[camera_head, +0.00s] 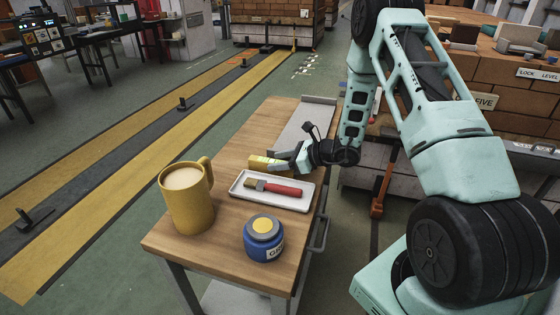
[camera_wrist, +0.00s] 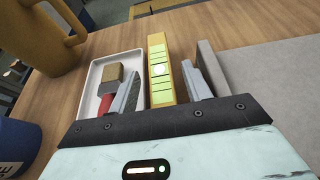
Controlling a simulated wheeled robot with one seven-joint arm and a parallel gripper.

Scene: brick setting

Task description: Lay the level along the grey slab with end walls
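The yellow level (camera_head: 258,163) is on the wooden table, just behind the white tray and partly hidden by my gripper (camera_head: 284,166). In the wrist view the level (camera_wrist: 161,48) shows its yellow-green face and lies between my two fingers (camera_wrist: 161,84). The fingers are apart, with a visible gap on each side of the level. The grey slab (camera_head: 301,128) lies along the table's far right part, with a raised wall at its far end. In the wrist view its near end wall (camera_wrist: 211,62) stands just right of my right finger, and its flat surface (camera_wrist: 270,75) is bare.
The white tray (camera_head: 240,191) holds a red-handled brush (camera_head: 280,189) beside the level. A yellow mug (camera_head: 186,203) with a pale drink and a blue jar (camera_head: 263,243) stand on the table's near part.

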